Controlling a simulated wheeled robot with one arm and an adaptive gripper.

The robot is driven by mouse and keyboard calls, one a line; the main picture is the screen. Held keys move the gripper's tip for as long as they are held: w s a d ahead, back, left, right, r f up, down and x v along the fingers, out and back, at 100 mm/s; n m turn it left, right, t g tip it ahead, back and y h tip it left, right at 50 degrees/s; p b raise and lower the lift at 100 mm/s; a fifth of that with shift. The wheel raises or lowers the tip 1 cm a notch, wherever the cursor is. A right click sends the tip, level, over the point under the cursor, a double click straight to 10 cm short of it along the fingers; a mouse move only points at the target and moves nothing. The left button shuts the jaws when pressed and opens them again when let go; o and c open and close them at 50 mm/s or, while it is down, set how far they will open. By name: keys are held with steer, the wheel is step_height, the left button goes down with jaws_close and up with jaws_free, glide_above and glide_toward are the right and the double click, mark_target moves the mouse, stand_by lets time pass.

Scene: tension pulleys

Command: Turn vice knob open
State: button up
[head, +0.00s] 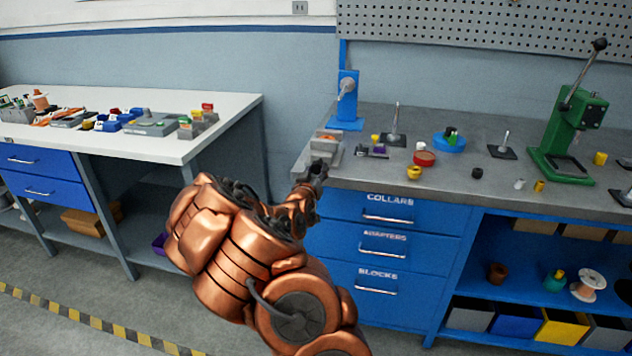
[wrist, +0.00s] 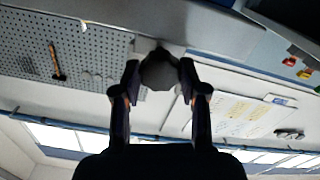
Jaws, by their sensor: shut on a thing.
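The grey vice (head: 326,147) stands at the left front edge of the grey workbench, with a small orange item in it. My gripper (head: 316,173) reaches it from the front, just below the bench edge. In the head view my gripper covers the knob.
Blue drawers (head: 385,245) lie under the bench, close to my arm. A blue press (head: 347,100) stands behind the vice, and a green press (head: 572,125) stands to the right. A white table (head: 225,110) stands left, across a gap.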

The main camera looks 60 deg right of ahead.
steer(key=n+b, duration=0.4)
steer(key=shift+f+n, duration=0.15)
steer(key=shift+n, duration=0.15)
steer(key=n+b, duration=0.2)
steer(key=n, duration=0.1)
steer(key=shift+s+n+b, duration=0.1)
steer(key=shift+n+b, duration=0.25)
steer(key=shift+n, duration=0.05)
steer(key=shift+r+n+b, duration=0.2)
steer(key=shift+n+b, duration=0.2)
steer(key=shift+n, duration=0.2)
steer(key=o, duration=1.1)
steer(key=shift+o, duration=0.2)
steer(key=shift+a, duration=0.1)
